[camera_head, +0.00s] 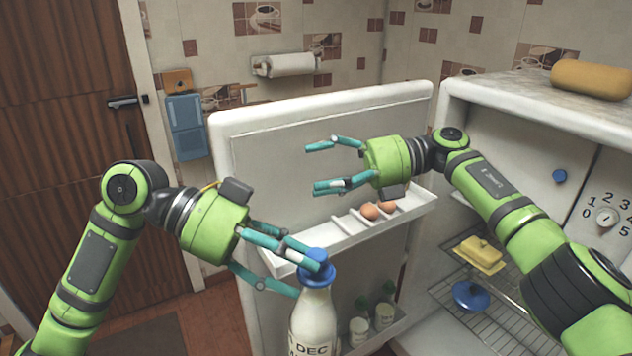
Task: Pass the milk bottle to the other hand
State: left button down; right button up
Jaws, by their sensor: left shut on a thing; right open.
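The milk bottle (313,318) is white with a blue cap and dark lettering, and it hangs upright at the bottom centre. Its base is cut off by the picture's lower edge. My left gripper (310,277) comes in from the left and is shut on the bottle's blue cap and neck. My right gripper (325,166) comes in from the right, above the bottle. Its teal fingers are spread, pointing left, with nothing between them.
The open fridge door (270,160) stands behind both grippers. Its shelf (345,232) holds eggs (370,211), and a lower shelf holds small bottles (384,315). At right, the fridge interior has butter (479,252) and a blue-lidded dish (470,295) on wire racks.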

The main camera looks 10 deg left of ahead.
pick_arm(q)
jog(key=shift+r, duration=0.15)
pick_arm(e)
jog(key=s+a+r+n+g+h, duration=0.1)
jog(key=s+a+r+n+h, duration=0.25)
jog(key=s+h, duration=0.35)
pick_arm(q)
jog(key=shift+s, duration=0.15)
pick_arm(e)
notch_tip(320, 180, up, 3)
jog(key=n+t+h, duration=0.2)
jog(key=t+h, duration=0.2)
jog(key=h, duration=0.3)
send_over(314, 252)
jog(key=shift+w+a+r+m, duration=0.2)
jog(key=shift+w+a+m, duration=0.1)
jog(key=shift+w, duration=0.1)
jog(key=shift+s+d+r+t+h, duration=0.15)
jog(key=shift+s+d+t+h, duration=0.2)
jog(key=shift+t+h, duration=0.3)
jog(key=shift+f+h, duration=0.25)
notch_tip(314, 252, down, 12)
jog(key=shift+s+r, duration=0.1)
jog(key=shift+r, duration=0.15)
